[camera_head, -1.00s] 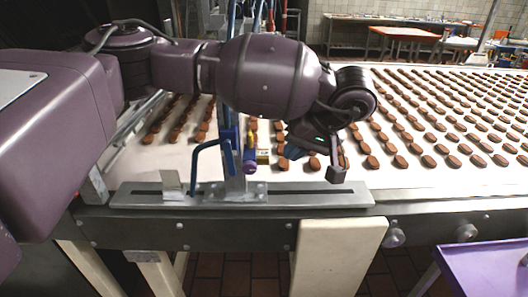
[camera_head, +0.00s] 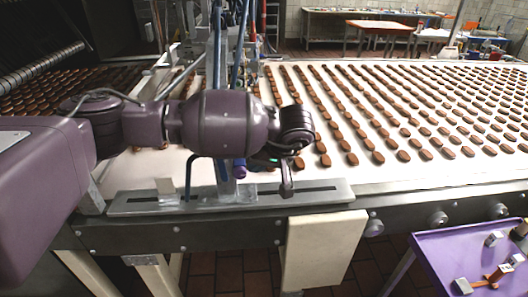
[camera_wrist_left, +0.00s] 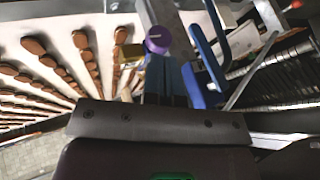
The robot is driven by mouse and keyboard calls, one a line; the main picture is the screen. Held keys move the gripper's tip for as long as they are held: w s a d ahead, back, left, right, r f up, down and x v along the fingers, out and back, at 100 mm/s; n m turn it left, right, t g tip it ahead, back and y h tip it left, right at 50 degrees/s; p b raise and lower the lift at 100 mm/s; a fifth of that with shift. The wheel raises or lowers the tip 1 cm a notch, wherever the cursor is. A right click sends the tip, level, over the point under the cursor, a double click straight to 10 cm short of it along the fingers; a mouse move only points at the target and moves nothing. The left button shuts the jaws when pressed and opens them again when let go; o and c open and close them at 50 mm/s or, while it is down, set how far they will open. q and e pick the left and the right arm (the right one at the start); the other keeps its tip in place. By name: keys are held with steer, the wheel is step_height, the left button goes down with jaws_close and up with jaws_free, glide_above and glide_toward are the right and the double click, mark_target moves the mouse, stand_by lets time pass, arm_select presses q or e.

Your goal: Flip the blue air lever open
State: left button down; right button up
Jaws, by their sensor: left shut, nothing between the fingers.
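The blue lever (camera_head: 190,172) is a bent blue handle at the metal post on the conveyor's near edge. A blue bar beside the post also shows in the left wrist view (camera_wrist_left: 206,48); I cannot tell whether it is the same part. A purple knob (camera_head: 239,169) sits just right of the post and shows in the left wrist view (camera_wrist_left: 158,40). My left gripper (camera_head: 268,159) is shut and empty, right of the knob and low over the conveyor edge. Its fingers are partly hidden by my wrist. Contact with the lever cannot be seen. My right gripper is not in view.
The conveyor (camera_head: 330,172) carries rows of brown chocolate pieces. A slotted metal rail (camera_head: 315,190) runs under the post. A purple table (camera_head: 440,262) with small parts stands at lower right. Blue hoses rise along the post.

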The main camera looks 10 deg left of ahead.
mark_target(222, 165)
arm_select(q)
steer(key=a, duration=0.1)
steer(key=a+f+p, duration=0.1)
steer(key=a, duration=0.2)
steer(key=shift+s+f, duration=0.2)
steer(key=shift+f, duration=0.2)
steer(key=shift+s+a+f+p, duration=0.1)
steer(key=shift+s+a+p, duration=0.05)
steer(key=shift+a+p, duration=0.25)
steer(key=shift+a, duration=0.1)
